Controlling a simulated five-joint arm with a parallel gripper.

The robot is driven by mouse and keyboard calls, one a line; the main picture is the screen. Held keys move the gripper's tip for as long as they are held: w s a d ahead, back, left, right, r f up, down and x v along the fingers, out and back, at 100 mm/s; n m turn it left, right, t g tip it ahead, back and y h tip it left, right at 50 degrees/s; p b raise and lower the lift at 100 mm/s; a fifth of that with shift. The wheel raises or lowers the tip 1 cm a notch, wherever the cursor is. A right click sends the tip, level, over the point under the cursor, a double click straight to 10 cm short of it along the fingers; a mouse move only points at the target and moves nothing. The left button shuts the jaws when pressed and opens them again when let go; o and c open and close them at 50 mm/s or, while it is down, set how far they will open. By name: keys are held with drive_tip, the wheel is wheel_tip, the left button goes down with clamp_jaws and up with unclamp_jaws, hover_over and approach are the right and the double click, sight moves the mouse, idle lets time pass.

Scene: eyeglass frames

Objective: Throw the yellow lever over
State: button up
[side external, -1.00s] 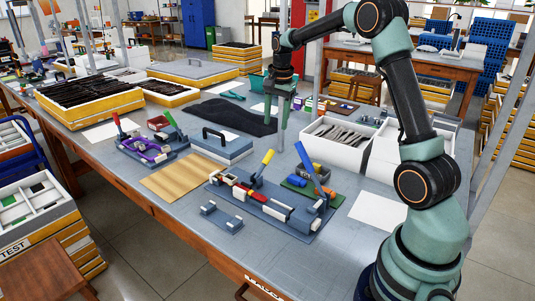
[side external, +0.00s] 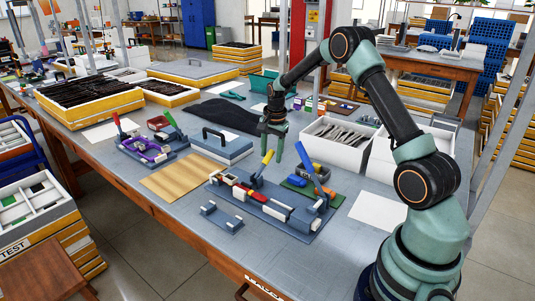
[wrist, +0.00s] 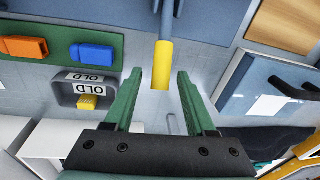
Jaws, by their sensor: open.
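The yellow lever (side external: 265,161) stands tilted on the blue-grey fixture plate (side external: 238,206), with its handle pointing up. My gripper (side external: 273,158) hangs beside the handle's upper end, fingers pointing down. In the wrist view, the yellow handle (wrist: 162,66) shows its end between the two green fingertips (wrist: 158,78), with space on both sides. The fingers are apart and hold nothing. I cannot tell whether the handle is at the same depth as the fingertips.
A grey bin marked OLD (wrist: 100,87) and a green mat (wrist: 66,25) lie close by. A blue-grey case (side external: 220,147) is to the left. White boxes (side external: 332,151) stand behind right.

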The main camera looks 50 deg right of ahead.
drive_tip(key=shift+f, duration=0.1)
clamp_jaws()
idle(1.5)
